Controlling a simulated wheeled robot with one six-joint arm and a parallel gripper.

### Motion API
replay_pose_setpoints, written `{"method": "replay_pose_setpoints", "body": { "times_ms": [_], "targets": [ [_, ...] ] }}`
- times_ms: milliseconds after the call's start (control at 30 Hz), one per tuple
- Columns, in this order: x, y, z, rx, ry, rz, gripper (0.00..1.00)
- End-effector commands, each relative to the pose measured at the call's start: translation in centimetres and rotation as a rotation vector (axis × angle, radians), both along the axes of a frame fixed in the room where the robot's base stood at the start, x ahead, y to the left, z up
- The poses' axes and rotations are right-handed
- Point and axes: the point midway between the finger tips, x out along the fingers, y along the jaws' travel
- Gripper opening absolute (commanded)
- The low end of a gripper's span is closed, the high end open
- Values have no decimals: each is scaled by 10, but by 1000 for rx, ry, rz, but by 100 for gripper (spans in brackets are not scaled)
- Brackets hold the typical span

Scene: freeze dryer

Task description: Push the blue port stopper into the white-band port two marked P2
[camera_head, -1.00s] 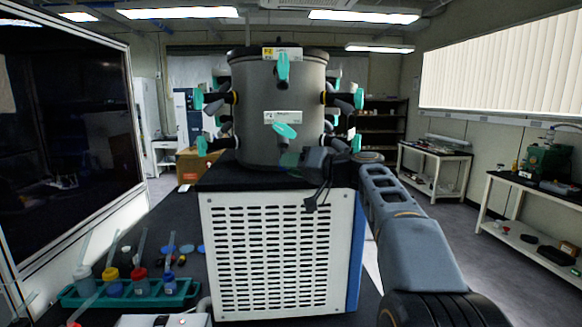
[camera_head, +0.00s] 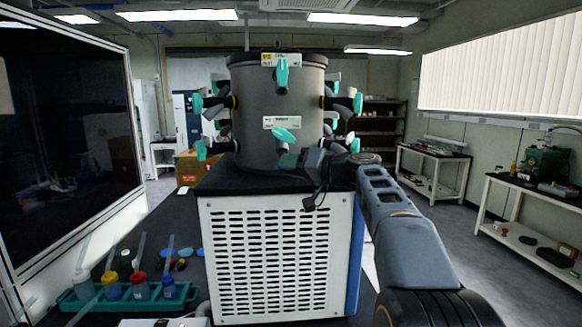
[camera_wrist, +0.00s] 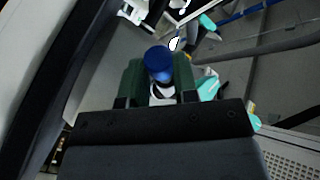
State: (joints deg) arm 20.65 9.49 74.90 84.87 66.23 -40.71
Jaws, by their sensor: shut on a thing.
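The blue stopper (camera_wrist: 158,62) shows in the wrist view as a rounded blue cap between the green finger pads of my gripper (camera_wrist: 160,82). My gripper is shut on it. A white ring (camera_wrist: 163,92) shows just below the blue cap; I cannot tell whether it is the port's band or whether the stopper touches it. In the head view my gripper (camera_head: 290,160) is at the lower front of the grey drum (camera_head: 262,95), below a white label (camera_head: 282,122) too small to read clearly. My gripper hides the port there, and the stopper cannot be made out in this view.
Several teal-handled valves, such as the front one (camera_head: 284,136), stick out around the drum close to my gripper. The drum stands on a white vented cabinet (camera_head: 275,255). A green rack (camera_head: 128,298) of bottles is at lower left. Dark glass (camera_head: 60,130) bounds the left side.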

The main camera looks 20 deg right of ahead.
Motion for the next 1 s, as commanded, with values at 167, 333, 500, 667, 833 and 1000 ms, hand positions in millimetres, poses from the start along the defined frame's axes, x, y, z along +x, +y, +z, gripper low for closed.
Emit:
{"method": "replay_pose_setpoints", "body": {
  "times_ms": [167,333,500,667,833,1000],
  "targets": [
    [1,0,2,-1,-1,0,0],
    [1,0,2,0,0,0,0],
    [2,0,2,0,0,0,0],
    [2,0,3,0,0,0,0],
    [5,-1,5,0,0,0,0],
    [7,-1,7,0,0,0,0]
  ]
}}
